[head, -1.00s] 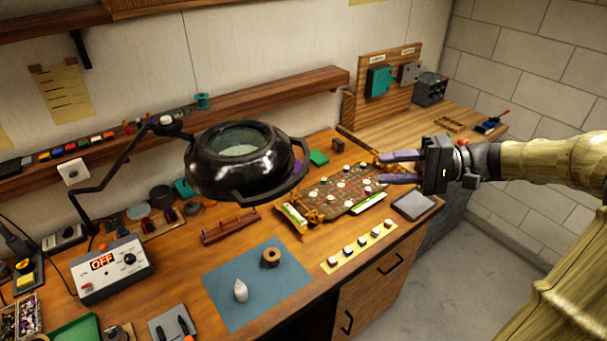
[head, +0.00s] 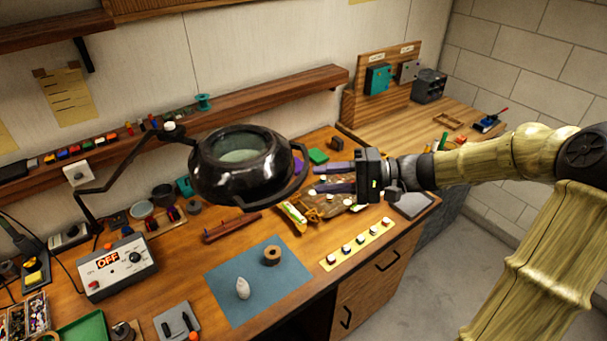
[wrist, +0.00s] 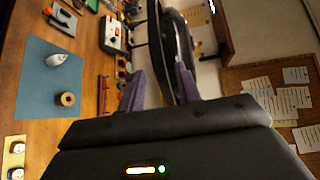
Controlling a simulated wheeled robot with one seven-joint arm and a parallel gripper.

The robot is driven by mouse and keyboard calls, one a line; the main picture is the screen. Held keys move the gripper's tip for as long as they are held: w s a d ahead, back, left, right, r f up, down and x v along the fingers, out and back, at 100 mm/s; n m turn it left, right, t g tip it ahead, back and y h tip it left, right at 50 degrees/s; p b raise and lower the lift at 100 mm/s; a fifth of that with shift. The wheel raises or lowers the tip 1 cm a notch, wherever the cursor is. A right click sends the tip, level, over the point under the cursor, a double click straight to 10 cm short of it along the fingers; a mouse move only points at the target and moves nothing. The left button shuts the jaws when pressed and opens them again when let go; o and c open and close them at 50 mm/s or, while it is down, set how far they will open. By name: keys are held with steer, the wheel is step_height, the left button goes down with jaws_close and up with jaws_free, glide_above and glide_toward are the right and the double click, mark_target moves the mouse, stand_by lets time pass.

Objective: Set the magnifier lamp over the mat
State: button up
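The magnifier lamp has a glossy black round head (head: 225,178) with a pale lens and a curved handle bar on its right. A thin black jointed arm (head: 115,172) carries it above the bench. It hangs behind the blue mat (head: 255,298), not over it. My gripper (head: 316,177) is open and empty, fingers pointing left at the lamp, a short way right of its handle. In the wrist view, the lamp's dark side (wrist: 180,55) shows ahead, between and beyond the purple fingers (wrist: 159,83). The mat (wrist: 38,105) lies to the left there.
On the mat stand a white pear-shaped piece (head: 242,288) and a brown ring (head: 271,255). A control box (head: 115,268) reading OFF stands left. A yellow strip of pots (head: 357,245) lies at the front right. A brown board (head: 325,205) sits below my gripper.

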steer(key=a, duration=0.3)
steer(key=a+p, duration=0.1)
steer(key=a, duration=0.1)
steer(key=shift+w+f, duration=0.25)
steer(key=shift+f, duration=0.1)
steer(key=shift+c, duration=0.2)
jaws_close()
